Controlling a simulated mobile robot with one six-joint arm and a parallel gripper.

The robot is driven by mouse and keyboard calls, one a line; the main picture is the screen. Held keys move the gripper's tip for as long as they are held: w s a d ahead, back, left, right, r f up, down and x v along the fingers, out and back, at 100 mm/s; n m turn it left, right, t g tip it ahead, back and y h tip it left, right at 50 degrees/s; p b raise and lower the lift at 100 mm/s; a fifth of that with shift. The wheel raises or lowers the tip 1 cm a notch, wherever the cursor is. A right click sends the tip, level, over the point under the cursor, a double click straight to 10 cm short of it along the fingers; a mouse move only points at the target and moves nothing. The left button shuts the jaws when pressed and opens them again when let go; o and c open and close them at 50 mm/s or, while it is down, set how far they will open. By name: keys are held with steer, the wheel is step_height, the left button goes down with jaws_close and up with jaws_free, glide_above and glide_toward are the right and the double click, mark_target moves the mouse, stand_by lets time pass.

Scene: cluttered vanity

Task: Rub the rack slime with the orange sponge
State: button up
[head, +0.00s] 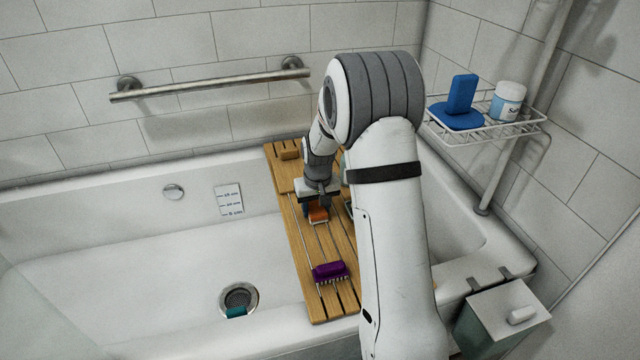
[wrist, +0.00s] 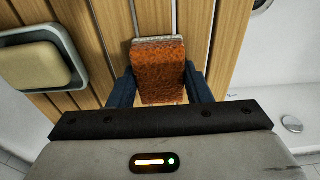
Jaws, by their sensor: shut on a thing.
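The orange sponge (head: 318,214) is between the fingers of my gripper (head: 317,204), over the slatted wooden rack (head: 311,243) that lies across the bathtub. In the wrist view my gripper (wrist: 158,82) is shut on the sponge (wrist: 158,72), with a dark blue finger on each side. A pale edge shows at the sponge's far end. The rack's slats (wrist: 228,45) lie beneath it. I cannot tell whether the sponge touches them. No slime can be made out on the visible slats; the area under the sponge is hidden.
A purple brush (head: 330,271) lies on the rack's near part, and a small wooden block (head: 289,154) on its far end. A dish with beige soap (wrist: 32,62) sits beside the sponge. A wire shelf (head: 512,130) holds blue items and a jar. The tub's left basin is mostly clear.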

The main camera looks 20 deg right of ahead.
steer(key=shift+d+f, duration=0.1)
steer(key=shift+d, duration=0.8)
steer(key=r+p, duration=0.2)
steer(key=r, duration=0.2)
steer(key=shift+d+p, duration=0.2)
steer(key=shift+p, duration=0.15)
steer(key=shift+r+p, duration=1.4)
steer(key=shift+r, duration=0.7)
steer(key=shift+a, duration=0.1)
steer(key=p, duration=0.3)
steer(key=shift+a+r+p, duration=0.1)
steer(key=shift+r+p, duration=0.2)
steer(key=shift+r, duration=0.05)
steer(key=p, duration=0.3)
steer(key=shift+f+p, duration=0.15)
steer(key=shift+p, duration=0.8)
